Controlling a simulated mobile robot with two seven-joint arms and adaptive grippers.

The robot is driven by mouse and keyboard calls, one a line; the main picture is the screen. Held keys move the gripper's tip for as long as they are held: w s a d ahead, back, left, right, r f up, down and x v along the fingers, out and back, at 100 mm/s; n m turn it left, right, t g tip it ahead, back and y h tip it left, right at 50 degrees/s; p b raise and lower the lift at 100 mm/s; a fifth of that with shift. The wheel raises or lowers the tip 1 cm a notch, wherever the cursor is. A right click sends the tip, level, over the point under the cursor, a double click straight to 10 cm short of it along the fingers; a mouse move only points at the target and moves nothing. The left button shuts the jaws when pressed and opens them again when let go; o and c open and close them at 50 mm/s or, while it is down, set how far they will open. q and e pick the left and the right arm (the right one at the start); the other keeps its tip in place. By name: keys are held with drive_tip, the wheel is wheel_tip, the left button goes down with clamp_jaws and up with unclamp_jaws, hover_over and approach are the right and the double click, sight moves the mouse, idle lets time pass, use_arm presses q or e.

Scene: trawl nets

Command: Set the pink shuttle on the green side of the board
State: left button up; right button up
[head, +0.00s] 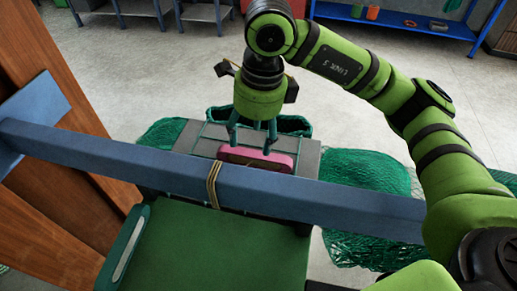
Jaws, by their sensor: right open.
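The pink shuttle (284,161) lies on a grey slab-like surface (307,160), which may be the board, behind a blue beam. The beam hides the shuttle's near lower edge. My right gripper (252,145) points down over the shuttle from behind. Its two fingers are apart, with the tips close to the shuttle's top; I cannot tell whether they touch it. I cannot make out the board's green side with certainty. My left gripper is not in view.
The blue beam (110,153) crosses the whole front, with twine (213,185) wound round it. Green netting (370,178) spreads to the right of the slab. A brown wooden post (35,60) stands at left. A blue shelf (395,22) is at the back; open floor lies between.

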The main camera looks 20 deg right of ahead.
sight(254, 156)
drive_tip(key=shift+s+d+f+p, duration=0.1)
drive_tip(key=shift+s+f+p, duration=0.15)
drive_tip(key=shift+f+p, duration=0.35)
drive_tip(key=shift+s+f+p, duration=0.25)
drive_tip(key=shift+f+p, duration=0.25)
drive_tip(key=shift+f, duration=0.15)
drive_tip(key=f, duration=0.1)
drive_tip(key=f+p, duration=0.1)
drive_tip(key=f, duration=0.1)
drive_tip(key=shift+w+a+f, duration=0.1)
drive_tip(key=shift+a+f, duration=0.1)
drive_tip(key=shift+a, duration=0.05)
drive_tip(key=shift+f, duration=0.2)
drive_tip(key=c, duration=1.2)
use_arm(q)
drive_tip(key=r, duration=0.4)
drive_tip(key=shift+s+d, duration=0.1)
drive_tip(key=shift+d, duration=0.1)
use_arm(e)
clamp_jaws()
